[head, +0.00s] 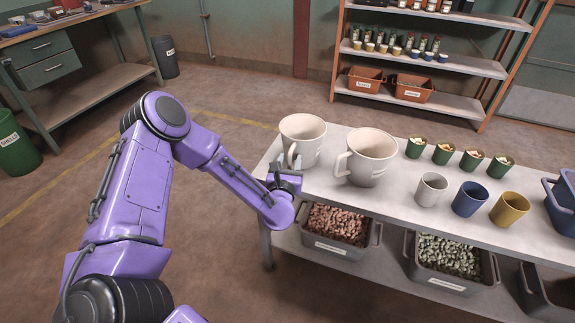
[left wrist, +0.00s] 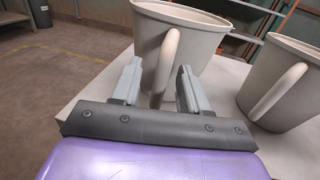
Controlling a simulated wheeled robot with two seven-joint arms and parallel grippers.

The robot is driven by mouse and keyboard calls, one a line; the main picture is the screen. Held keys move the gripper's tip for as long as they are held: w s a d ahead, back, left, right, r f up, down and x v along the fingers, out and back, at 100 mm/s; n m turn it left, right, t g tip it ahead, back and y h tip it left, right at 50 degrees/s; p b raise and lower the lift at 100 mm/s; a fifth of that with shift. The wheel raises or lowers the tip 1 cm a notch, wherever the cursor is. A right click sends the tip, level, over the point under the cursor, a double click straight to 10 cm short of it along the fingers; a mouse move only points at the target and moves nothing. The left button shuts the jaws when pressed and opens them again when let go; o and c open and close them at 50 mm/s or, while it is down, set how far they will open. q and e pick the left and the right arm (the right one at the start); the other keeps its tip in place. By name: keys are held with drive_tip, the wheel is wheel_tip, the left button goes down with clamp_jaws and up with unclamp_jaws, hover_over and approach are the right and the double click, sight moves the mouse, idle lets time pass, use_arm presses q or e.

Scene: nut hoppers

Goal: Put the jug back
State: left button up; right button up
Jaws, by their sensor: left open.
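Two large cream jugs stand upright on the workbench (head: 325,192), the left jug (head: 303,143) at its left end and the right jug (head: 372,160) beside it. In the left wrist view the left jug (left wrist: 185,35) is straight ahead and the right jug (left wrist: 285,85) is at the right. My left gripper (head: 288,166) is at the left jug's near side. In the left wrist view its open fingers (left wrist: 159,78) stand on either side of the left jug's handle (left wrist: 167,68); contact cannot be told. My right gripper is out of view.
A grey cup (head: 431,190), a blue cup (head: 469,199) and a yellow cup (head: 509,209) stand to the right, with several small green filled cups (head: 443,154) behind. Bins of reddish (head: 335,226) and grey-green pieces (head: 450,256) sit on the lower shelf.

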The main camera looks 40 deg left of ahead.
use_arm(q)
drive_tip(key=shift+s+d, duration=0.2)
drive_tip(key=shift+s, duration=0.05)
drive_tip(key=b+v, duration=0.2)
drive_tip(key=v, duration=0.9)
drive_tip(key=s+d+f+m+g+h, duration=0.2)
drive_tip(key=s+f+m+g, duration=0.15)
drive_tip(key=f+m, duration=0.45)
drive_tip(key=s+d+f+m+g+h, duration=0.25)
drive_tip(key=s+f+m, duration=0.35)
drive_tip(key=m, duration=0.4)
drive_tip(key=s+a+f+m+g, duration=0.2)
drive_tip(key=s+f+m, duration=0.3)
drive_tip(key=s+m, duration=0.3)
drive_tip(key=s+a+f+m+g, duration=0.2)
drive_tip(key=s+f+m+g, duration=0.3)
drive_tip(key=s+m, duration=0.3)
drive_tip(key=shift+f, duration=0.15)
